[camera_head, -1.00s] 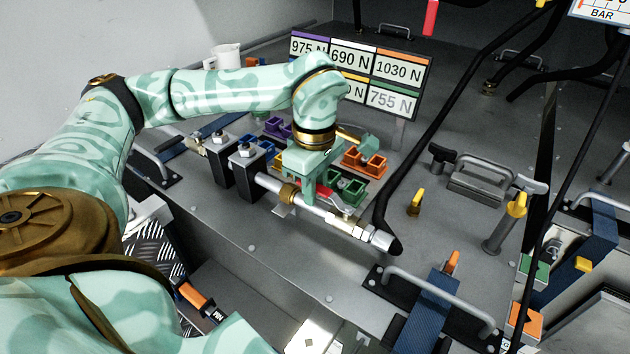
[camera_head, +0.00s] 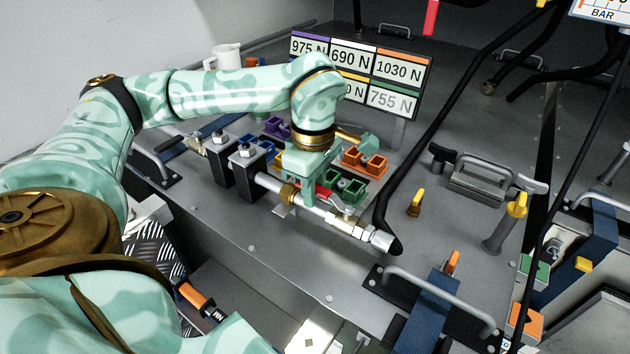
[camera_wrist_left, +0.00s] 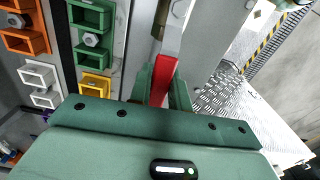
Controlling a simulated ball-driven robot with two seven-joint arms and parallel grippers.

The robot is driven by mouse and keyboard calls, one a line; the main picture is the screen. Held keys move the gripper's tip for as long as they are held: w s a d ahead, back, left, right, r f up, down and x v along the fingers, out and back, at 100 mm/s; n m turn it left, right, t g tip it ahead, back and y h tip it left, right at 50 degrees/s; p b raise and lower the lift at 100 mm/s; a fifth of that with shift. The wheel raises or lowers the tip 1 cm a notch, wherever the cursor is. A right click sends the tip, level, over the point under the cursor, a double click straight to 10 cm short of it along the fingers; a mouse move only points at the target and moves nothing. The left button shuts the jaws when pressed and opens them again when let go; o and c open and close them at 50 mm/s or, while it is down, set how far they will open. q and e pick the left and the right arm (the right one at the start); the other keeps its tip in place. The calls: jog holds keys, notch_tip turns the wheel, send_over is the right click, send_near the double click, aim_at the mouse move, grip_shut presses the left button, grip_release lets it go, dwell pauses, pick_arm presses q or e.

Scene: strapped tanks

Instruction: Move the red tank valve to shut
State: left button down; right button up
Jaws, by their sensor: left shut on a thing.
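The red tank valve is a red-handled lever (camera_head: 324,192) on a silver pipe with brass and steel fittings (camera_head: 345,224). In the head view the lever lies close along the pipe, and my gripper hides part of it. My left gripper (camera_head: 304,194) reaches down from above over the pipe and is shut on the red lever. In the left wrist view the red lever (camera_wrist_left: 162,80) stands between the green fingers (camera_wrist_left: 163,92). My right gripper is not in view.
Two black pipe clamps (camera_head: 246,170) hold the pipe at left. A black hose (camera_head: 402,160) rises from its right end. Coloured square sockets (camera_head: 364,161) lie behind, below a board of force labels (camera_head: 398,69). A blue strap (camera_head: 424,318) and grey handle (camera_head: 445,302) are in front.

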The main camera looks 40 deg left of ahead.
pick_arm(q)
jog(key=s+n, duration=0.1)
jog(key=n, duration=0.2)
jog(key=shift+s+d, duration=0.25)
jog(key=shift+s, duration=0.1)
jog(key=shift+s+d+n+b, duration=0.3)
jog(key=shift+s+n, duration=0.15)
jog(key=shift+n, duration=0.4)
jog(key=shift+s+d+n+b, duration=0.3)
jog(key=shift+s+n, duration=0.15)
jog(key=shift+n, duration=0.4)
jog(key=shift+s+d+n+b, duration=0.35)
jog(key=shift+d+n, duration=0.1)
jog(key=shift+n, duration=0.5)
jog(key=shift+s+d+n+b, duration=0.25)
jog(key=shift+s+d+n, duration=0.15)
jog(key=shift+n, duration=0.55)
